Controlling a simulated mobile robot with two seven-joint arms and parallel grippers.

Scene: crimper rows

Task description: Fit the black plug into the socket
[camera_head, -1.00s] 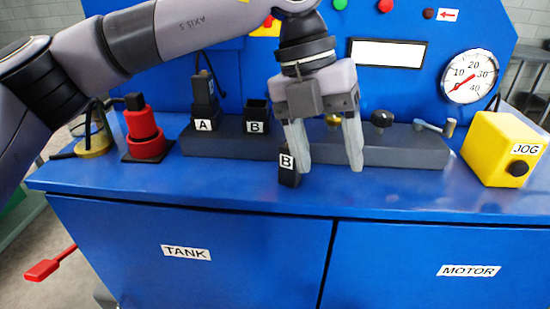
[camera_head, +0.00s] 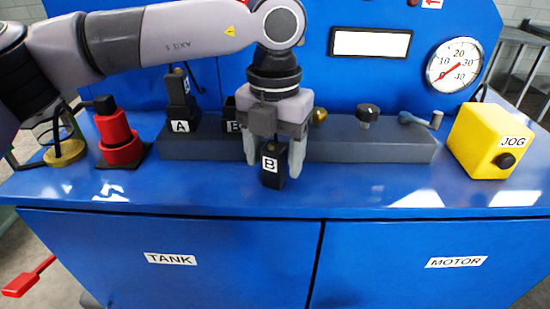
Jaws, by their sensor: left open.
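The black plug (camera_head: 274,174) with a white B label stands upright near the front of the blue bench top. My left gripper (camera_head: 273,160) points down over it, open, with one finger on each side of the plug. I cannot tell whether the fingers touch it. A black socket labelled B (camera_head: 230,118) sits on the grey rail behind and left of the plug, partly hidden by my gripper. Socket A (camera_head: 181,121) to its left has a dark plug (camera_head: 179,88) in it. My right gripper is not in view.
The grey rail (camera_head: 370,148) also carries a brass knob (camera_head: 319,116), a black knob (camera_head: 367,114) and a lever (camera_head: 420,121). A red cylinder (camera_head: 117,135) stands left and a yellow JOG box (camera_head: 487,142) right. The bench front (camera_head: 370,182) is clear.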

